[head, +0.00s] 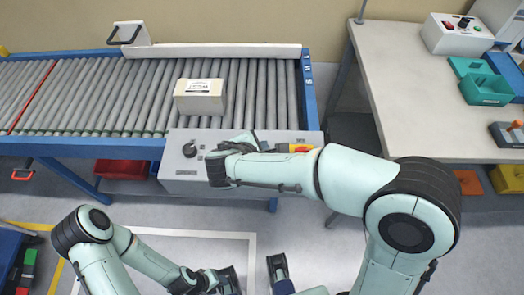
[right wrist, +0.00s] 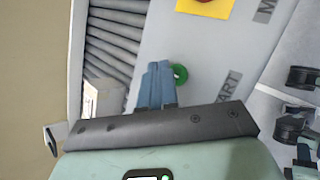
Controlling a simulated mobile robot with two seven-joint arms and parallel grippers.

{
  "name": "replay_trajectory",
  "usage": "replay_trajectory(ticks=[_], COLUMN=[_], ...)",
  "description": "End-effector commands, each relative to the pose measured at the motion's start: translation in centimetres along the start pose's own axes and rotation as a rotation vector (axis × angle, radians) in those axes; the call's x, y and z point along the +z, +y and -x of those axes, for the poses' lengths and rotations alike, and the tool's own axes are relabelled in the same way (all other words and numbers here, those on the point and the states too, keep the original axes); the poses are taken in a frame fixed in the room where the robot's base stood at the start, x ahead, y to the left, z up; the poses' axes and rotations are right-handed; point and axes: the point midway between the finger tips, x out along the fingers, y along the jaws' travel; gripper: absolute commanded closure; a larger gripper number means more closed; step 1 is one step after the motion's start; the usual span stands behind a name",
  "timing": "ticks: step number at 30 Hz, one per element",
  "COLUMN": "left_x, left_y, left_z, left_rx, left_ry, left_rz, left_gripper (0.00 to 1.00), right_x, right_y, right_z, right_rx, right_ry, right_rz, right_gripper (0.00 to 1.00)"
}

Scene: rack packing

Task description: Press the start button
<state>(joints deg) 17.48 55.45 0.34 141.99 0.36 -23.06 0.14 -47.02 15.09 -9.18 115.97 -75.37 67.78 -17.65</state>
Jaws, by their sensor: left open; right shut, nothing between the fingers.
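The green start button (right wrist: 180,72) shows in the right wrist view, with the lettering "START" partly visible beside it. It sits on the grey control box (head: 180,165) at the front of the conveyor; in the head view my right arm hides it. My right gripper (right wrist: 160,66) is shut and empty, its blue fingertips right beside the button and overlapping its left edge in the picture. I cannot tell whether they touch it. In the head view, my right gripper (head: 242,142) is mostly hidden by its wrist over the box. My left gripper (head: 230,280) is open, low at the bottom.
A yellow plate with a red part (right wrist: 205,8) lies past the button on the box. A dark knob (head: 189,149) is at the box's left. A labelled carton (head: 200,97) rests on the roller conveyor (head: 110,90). A table (head: 400,75) with a teal tray (head: 487,89) stands right.

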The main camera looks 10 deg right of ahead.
Motion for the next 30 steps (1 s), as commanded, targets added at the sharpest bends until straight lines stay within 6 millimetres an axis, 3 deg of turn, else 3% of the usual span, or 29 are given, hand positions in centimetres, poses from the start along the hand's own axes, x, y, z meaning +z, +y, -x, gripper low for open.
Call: replay_trajectory(ticks=[30], left_x=[-0.02], left_y=[-0.23], left_z=[-0.66], left_rx=[-0.001], left_ry=[-0.002], left_rz=[0.001], left_gripper=[0.57], right_x=[-0.45], right_y=[-0.45], right_z=[-0.62], right_rx=[0.0], right_ry=[0.0], right_rz=[0.0], right_gripper=[1.0])
